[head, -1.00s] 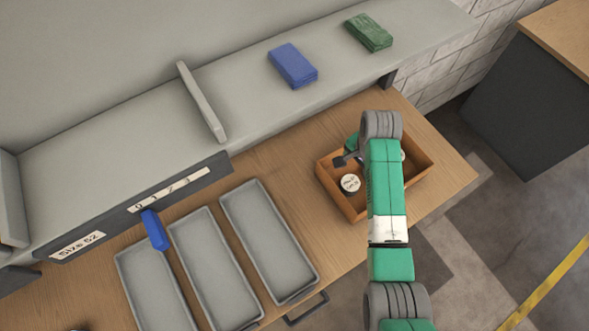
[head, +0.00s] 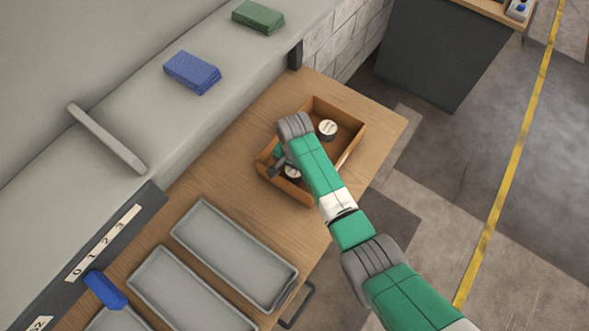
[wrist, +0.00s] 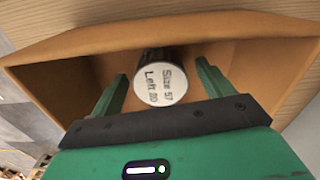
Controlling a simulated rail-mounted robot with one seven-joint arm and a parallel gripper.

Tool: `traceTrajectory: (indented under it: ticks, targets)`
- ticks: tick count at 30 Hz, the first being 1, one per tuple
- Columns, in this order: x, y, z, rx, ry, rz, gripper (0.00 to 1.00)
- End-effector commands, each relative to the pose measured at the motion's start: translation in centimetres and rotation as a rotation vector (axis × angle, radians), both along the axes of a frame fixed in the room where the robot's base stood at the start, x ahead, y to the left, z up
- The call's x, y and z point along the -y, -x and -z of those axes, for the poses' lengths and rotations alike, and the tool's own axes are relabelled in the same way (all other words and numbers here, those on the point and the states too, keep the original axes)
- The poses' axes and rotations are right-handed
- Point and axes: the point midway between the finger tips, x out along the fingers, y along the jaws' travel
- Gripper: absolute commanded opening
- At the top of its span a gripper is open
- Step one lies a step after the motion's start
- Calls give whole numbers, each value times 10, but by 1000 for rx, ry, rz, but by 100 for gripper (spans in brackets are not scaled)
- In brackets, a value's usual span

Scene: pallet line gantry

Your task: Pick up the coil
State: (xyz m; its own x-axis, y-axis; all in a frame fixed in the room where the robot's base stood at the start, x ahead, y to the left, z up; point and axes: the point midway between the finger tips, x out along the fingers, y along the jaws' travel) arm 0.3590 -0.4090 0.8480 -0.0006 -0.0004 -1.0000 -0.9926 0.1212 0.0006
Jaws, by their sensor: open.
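A coil (wrist: 160,82) with a dark side and a white round end marked "Size 57" and "Left 00" shows in the wrist view. It is in a brown wooden box (wrist: 245,52). My gripper (wrist: 163,70) is open, with one green finger on each side of the coil; I cannot tell whether either touches it. In the head view, my gripper (head: 279,164) is at the left part of the box (head: 352,112), beside a white-topped coil (head: 292,172) partly hidden by my arm. A second white-topped coil (head: 327,129) is in the far part.
The box is on a wooden table (head: 376,112). Grey trays (head: 235,252) lie to its left. A grey shelf behind holds a blue stack (head: 192,72) and a green stack (head: 258,16). A dark cabinet (head: 432,50) stands at the upper right.

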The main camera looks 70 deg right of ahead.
Motion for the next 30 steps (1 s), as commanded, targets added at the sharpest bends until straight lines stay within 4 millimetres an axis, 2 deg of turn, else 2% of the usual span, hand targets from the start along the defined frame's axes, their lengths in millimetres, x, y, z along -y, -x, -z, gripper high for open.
traceTrajectory:
  ticks: [4, 12, 13, 20, 30]
  targets:
    - [0, 0, -1, 0, 0, 0, 78]
    - [0, 0, -1, 0, 0, -1, 24]
    - [0, 0, -1, 1, 0, -1, 21]
    - [0, -1, -6, 2, 1, -1, 21]
    - [0, -1, -80, 4, 2, -2, 21]
